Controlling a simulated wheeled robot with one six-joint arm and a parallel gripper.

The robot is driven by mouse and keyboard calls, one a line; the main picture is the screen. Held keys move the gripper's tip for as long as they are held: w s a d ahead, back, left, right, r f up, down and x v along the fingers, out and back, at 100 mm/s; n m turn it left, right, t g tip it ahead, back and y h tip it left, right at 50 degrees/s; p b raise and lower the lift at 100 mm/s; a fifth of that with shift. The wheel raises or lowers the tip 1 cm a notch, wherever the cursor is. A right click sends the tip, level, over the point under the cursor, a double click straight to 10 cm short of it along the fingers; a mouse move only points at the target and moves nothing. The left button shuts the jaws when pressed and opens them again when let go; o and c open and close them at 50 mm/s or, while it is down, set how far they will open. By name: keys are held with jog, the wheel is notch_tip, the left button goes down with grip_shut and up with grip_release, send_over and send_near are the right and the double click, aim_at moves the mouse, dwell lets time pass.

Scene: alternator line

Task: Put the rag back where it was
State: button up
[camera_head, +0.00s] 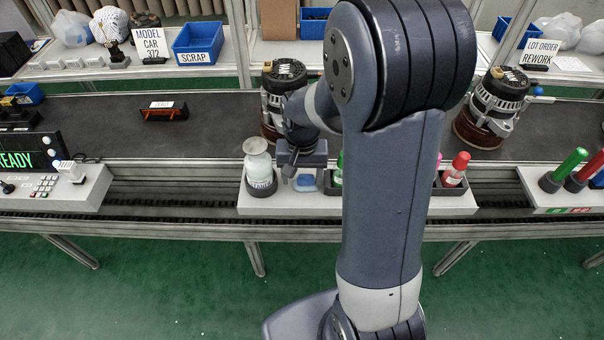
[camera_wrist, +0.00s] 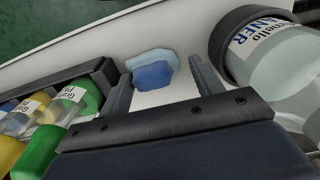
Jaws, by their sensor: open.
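The blue rag (camera_head: 306,183) lies crumpled on the white shelf (camera_head: 290,203) at the front of the line, between the cleaner bottle (camera_head: 259,170) and the tray of bottles. In the wrist view the rag (camera_wrist: 153,69) shows as a pale blue and darker blue patch flat on the white surface. My gripper (camera_wrist: 158,88) is open above the shelf, its two fingers apart with the rag between and beyond their tips. In the head view my gripper (camera_head: 299,170) is beside the cleaner bottle, and part of the rag is hidden behind it and my arm.
The cleaner bottle (camera_wrist: 277,62) stands close to the right finger in the wrist view. A dark tray (camera_wrist: 97,72) of grease bottles is close to the left finger. Alternators (camera_head: 489,108) stand on the conveyor (camera_head: 215,130) behind.

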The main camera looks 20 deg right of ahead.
aim_at(302, 176)
notch_tip(302, 176, up, 12)
jog(key=p, duration=0.1)
jog(key=shift+r, duration=0.15)
dwell(0.3)
